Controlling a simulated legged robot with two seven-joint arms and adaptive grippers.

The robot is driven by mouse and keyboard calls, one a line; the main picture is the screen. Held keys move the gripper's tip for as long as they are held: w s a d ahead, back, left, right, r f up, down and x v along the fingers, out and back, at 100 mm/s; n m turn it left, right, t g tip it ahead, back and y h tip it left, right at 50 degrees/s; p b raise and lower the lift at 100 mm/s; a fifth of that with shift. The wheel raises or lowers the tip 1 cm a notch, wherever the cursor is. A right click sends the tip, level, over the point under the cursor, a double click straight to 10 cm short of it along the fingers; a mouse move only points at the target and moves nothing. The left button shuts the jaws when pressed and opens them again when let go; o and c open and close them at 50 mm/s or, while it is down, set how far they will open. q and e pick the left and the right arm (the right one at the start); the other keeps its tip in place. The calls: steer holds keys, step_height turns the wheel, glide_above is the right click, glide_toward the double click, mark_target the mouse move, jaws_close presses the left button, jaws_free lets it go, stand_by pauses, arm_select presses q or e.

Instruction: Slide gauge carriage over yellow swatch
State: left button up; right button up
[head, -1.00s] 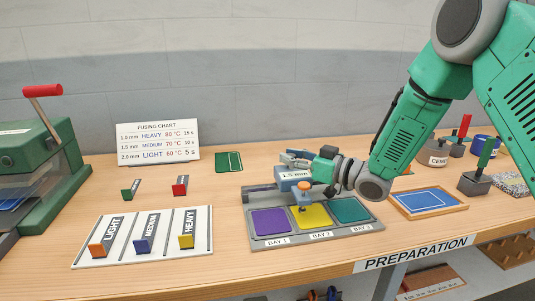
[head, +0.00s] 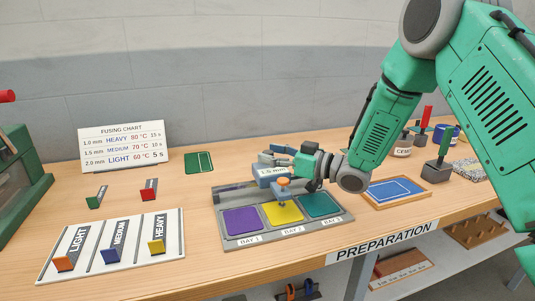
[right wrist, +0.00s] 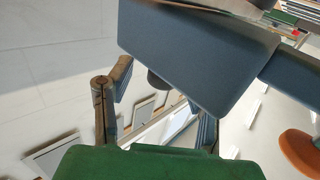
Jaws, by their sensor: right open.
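The gauge carriage (head: 270,176) is a blue-grey block with a "1.5 mm" label and an orange knob (head: 283,183) on its front. It rides at the back of the grey bay tray, and the knob's stem stands over the yellow swatch (head: 284,213) in Bay 2. My right gripper (head: 287,152) is open just behind the block, reaching in from the right. In the right wrist view the blue-grey block (right wrist: 200,60) fills the middle close to the open fingers and partly hides them; contact cannot be told. My left gripper is out of view.
A purple swatch (head: 243,221) lies in Bay 1 and a teal swatch (head: 320,205) in Bay 3. A blue sheet in a wooden frame (head: 398,191) lies right of the tray. The white sorting board (head: 87,266) is at front left, with bare table before the tray.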

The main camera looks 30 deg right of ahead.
steer(key=v, duration=1.1)
steer(key=shift+d, duration=0.1)
steer(key=shift+f, duration=0.1)
